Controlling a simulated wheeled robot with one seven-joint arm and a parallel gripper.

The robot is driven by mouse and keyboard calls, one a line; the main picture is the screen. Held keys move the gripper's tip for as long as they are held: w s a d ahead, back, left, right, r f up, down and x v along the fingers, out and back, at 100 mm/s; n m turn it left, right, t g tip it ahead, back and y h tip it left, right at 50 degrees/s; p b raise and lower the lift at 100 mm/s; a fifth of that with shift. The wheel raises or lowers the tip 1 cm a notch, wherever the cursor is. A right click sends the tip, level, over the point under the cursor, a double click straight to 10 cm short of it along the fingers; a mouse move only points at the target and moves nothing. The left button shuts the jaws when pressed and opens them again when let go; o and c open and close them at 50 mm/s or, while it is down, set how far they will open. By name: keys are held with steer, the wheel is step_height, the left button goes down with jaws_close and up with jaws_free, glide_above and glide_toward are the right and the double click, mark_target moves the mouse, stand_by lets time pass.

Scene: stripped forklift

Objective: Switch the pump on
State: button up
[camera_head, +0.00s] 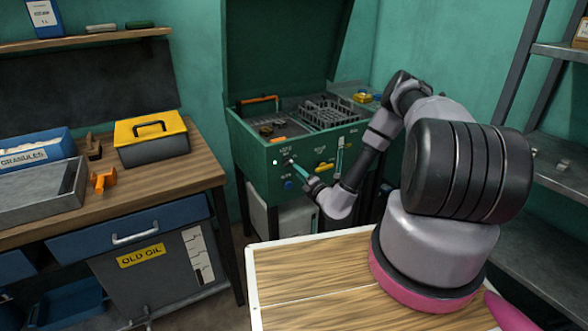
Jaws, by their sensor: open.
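A green washer cabinet (262,185) with its lid (285,50) raised stands against the back wall. Its front panel carries small controls: a pale green light (276,162), a blue round knob or button (289,185) and small labels too tiny to read.
A wooden bench (190,185) at left holds a yellow-lidded box (150,140), a grey tray (45,190) and a blue granules box (35,150). Metal shelves (550,180) stand at right.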

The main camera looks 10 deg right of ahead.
steer(key=v, duration=0.5)
